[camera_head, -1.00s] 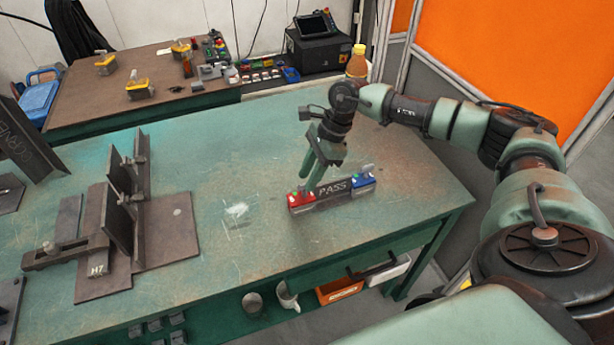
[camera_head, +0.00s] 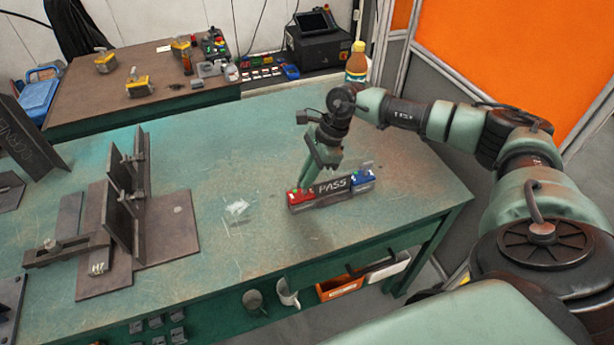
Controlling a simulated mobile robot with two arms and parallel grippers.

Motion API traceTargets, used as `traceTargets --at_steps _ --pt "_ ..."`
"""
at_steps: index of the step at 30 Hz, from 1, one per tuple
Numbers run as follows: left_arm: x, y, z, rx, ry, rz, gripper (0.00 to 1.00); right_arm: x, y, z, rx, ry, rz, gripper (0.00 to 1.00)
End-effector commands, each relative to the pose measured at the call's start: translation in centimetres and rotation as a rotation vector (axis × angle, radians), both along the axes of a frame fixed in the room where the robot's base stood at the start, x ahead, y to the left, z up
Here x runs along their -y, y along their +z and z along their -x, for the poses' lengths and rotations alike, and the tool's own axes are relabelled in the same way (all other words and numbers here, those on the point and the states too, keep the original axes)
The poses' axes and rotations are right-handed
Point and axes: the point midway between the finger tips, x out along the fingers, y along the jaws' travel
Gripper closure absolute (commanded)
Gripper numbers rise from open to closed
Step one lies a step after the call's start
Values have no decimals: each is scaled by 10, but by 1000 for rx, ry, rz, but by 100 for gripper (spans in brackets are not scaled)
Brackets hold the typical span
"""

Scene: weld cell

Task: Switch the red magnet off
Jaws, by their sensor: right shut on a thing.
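The red magnet (camera_head: 301,199) sits at the left end of a dark bar marked PASS (camera_head: 332,187) on the green table. A blue magnet (camera_head: 363,181) is at the bar's right end, with a grey lever on top. My right gripper (camera_head: 303,186) reaches down from above onto the top of the red magnet. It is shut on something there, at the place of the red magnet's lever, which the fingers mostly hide. My left gripper is not in view.
Dark steel plates and a clamped fixture (camera_head: 120,215) stand on the table's left. A bottle (camera_head: 357,62) stands behind my right arm.

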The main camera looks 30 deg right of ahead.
Motion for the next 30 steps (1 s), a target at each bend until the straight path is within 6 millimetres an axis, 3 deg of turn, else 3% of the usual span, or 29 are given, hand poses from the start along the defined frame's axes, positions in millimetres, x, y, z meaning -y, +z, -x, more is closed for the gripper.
traceTargets --at_steps 17,30 --pt "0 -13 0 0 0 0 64 -2 -2 3 -1 -443 -4 100" --pt "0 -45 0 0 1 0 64 -5 -4 4 -1 -860 -8 100"
